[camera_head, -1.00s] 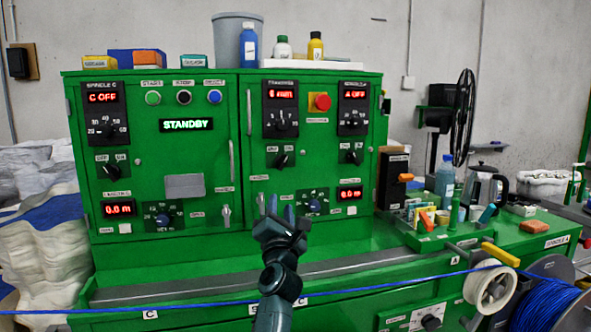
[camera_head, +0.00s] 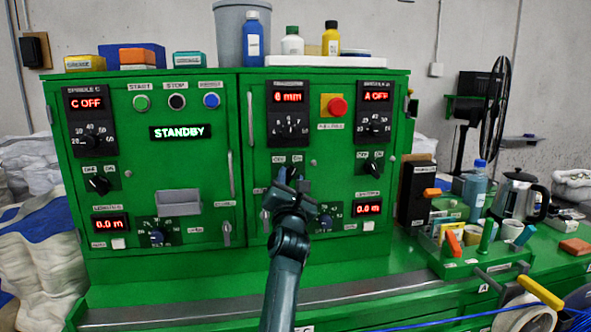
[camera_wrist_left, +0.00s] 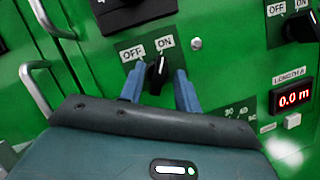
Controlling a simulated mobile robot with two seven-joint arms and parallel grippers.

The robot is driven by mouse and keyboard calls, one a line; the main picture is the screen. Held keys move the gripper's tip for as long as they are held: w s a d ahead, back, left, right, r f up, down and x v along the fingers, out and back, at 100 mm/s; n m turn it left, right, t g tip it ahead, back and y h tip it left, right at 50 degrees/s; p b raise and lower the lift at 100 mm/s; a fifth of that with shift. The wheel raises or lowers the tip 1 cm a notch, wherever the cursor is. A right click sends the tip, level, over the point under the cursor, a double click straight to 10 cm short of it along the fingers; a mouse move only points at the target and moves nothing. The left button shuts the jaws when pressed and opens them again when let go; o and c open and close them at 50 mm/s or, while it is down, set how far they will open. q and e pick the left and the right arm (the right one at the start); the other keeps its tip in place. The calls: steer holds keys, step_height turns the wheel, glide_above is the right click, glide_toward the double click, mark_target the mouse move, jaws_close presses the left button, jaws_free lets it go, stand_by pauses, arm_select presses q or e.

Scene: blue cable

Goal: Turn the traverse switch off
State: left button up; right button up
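The traverse switch (camera_wrist_left: 158,72) is a black rotary knob below OFF and ON labels on the green cabinet's right door. In the left wrist view its white pointer mark leans up and right, toward ON. My left gripper (camera_wrist_left: 158,88) is open, with one blue-grey fingertip on each side of the knob. I cannot tell whether either finger touches it. In the head view the left gripper (camera_head: 293,183) is in front of the switch and mostly hides it. The traverse display (camera_head: 289,97) above reads 6 mm in red. My right gripper is not in view.
Another OFF/ON switch (camera_head: 369,167) is to the right, and a red emergency button (camera_head: 337,106) is above. A vertical door handle (camera_head: 251,130) stands out left of the gripper. Bottles and a tray (camera_head: 480,262) crowd the bench at right.

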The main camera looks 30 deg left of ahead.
arm_select(q)
steer(key=shift+w+a, duration=0.15)
steer(key=shift+r, duration=0.1)
steer(key=shift+c, duration=0.6)
jaws_close()
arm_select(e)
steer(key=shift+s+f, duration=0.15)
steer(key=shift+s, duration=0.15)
